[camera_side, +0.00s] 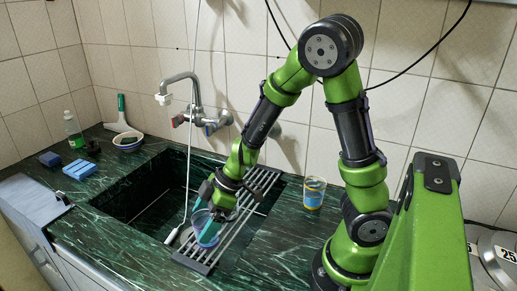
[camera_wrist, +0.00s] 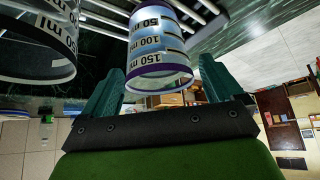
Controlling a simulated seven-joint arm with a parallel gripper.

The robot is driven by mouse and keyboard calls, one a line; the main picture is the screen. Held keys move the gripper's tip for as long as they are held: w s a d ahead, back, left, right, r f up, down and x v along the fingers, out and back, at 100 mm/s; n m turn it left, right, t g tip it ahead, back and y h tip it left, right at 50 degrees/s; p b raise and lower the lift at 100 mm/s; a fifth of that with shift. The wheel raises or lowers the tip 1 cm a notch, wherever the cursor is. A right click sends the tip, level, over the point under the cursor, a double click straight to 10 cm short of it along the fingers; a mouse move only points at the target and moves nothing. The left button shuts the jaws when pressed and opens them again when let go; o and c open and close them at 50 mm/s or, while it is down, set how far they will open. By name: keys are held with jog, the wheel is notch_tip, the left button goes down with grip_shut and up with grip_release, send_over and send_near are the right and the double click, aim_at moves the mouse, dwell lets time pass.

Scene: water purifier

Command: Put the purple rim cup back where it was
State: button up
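The purple rim cup (camera_wrist: 160,45) is clear, with printed ml marks and a purple band at its rim. In the wrist view it shows between my two teal fingers, with a narrow gap beside each. My gripper (camera_wrist: 160,80) looks open around it. In the side view a clear bluish cup (camera_side: 207,226) stands upright at my gripper (camera_side: 206,232), over the dark slatted rack (camera_side: 249,219). One finger partly covers that cup. Whether its base touches the rack cannot be told.
Another marked cup (camera_wrist: 38,40) is close at the wrist view's left. A cup with yellow and blue (camera_side: 314,193) stands on the counter right of the rack. The sink (camera_side: 150,200), faucet (camera_side: 188,100) and white hose lie left. Blue sponges (camera_side: 80,169) and a bowl (camera_side: 128,141) are farther left.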

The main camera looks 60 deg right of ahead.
jog(key=shift+r, duration=0.15)
jog(key=shift+r, duration=0.25)
jog(key=v, duration=1.1)
jog(key=s+a+r+m+t+h, duration=0.2)
jog(key=s+r+m, duration=0.5)
jog(key=m, duration=0.6)
jog(key=shift+s+a+r+t+h, duration=0.15)
jog(key=shift+a+r+t+h, duration=0.15)
jog(key=shift+a+r, duration=0.4)
